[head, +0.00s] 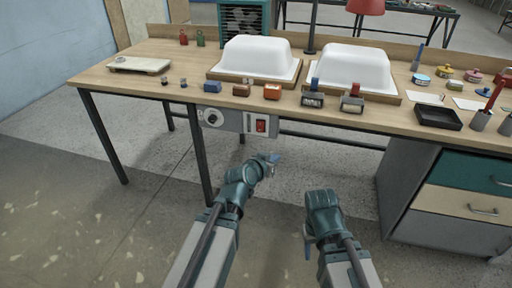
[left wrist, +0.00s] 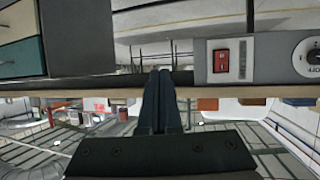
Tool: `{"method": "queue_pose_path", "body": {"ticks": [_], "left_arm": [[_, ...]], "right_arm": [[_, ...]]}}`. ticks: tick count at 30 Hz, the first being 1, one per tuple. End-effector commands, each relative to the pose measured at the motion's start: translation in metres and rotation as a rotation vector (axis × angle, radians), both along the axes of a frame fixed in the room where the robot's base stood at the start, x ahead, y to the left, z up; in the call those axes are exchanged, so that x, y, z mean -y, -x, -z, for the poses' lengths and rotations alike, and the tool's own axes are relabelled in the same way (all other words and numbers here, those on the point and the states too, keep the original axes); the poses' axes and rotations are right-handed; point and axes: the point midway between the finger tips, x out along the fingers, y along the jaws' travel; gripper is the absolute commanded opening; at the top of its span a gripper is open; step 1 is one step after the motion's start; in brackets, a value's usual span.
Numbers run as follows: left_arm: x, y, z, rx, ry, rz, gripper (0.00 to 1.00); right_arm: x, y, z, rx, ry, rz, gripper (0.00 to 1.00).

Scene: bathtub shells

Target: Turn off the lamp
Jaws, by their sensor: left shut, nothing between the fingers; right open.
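The lamp's red shade (head: 366,6) shows at the top edge of the head view, partly cut off; I cannot tell whether it is lit. A grey control box (head: 229,120) hangs under the table's front edge, with a dial (head: 213,118) and a red switch (head: 261,125). In the left wrist view, which is upside down, the red switch (left wrist: 221,61) and dial (left wrist: 314,56) lie right of my fingertips. My left gripper (head: 273,159) is shut and empty, below and in front of the switch, apart from it. My right gripper (head: 307,245) is lower right, with its fingers barely visible.
The wooden table (head: 190,88) holds two white tub shells (head: 257,56) on boards, small coloured blocks and clamps along the front, and a black tray (head: 438,117). A drawer cabinet (head: 462,195) stands at right. The floor in front of the box is clear apart from table legs.

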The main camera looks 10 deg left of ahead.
Motion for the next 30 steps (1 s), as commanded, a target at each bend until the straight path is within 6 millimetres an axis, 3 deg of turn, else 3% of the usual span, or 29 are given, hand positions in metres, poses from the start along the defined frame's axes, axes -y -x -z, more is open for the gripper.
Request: {"method": "queue_pose_path", "body": {"ticks": [1, 3, 10, 16, 30], "left_arm": [[-0.012, -0.006, 0.017, 0.042, 0.005, -0.03, 0.0], [-0.027, -0.012, 0.02, 0.101, 0.01, -0.07, 0.0], [-0.067, -0.022, 0.023, 0.235, 0.014, -0.181, 0.0], [-0.082, -0.024, 0.022, 0.28, 0.013, -0.222, 0.0], [-0.084, -0.028, 0.021, 0.284, 0.014, -0.227, 0.0]], "right_arm": [[0.0, 0.0, 0.026, 0.0, 0.001, 0.0, 0.5], [0.0, 0.0, 0.04, 0.0, 0.001, -0.001, 0.5], [0.0, 0.0, 0.072, 0.0, 0.002, -0.002, 0.5], [0.0, 0.0, 0.08, 0.0, 0.002, -0.002, 0.5], [0.0, 0.0, 0.08, 0.0, 0.002, -0.002, 0.5]]}}
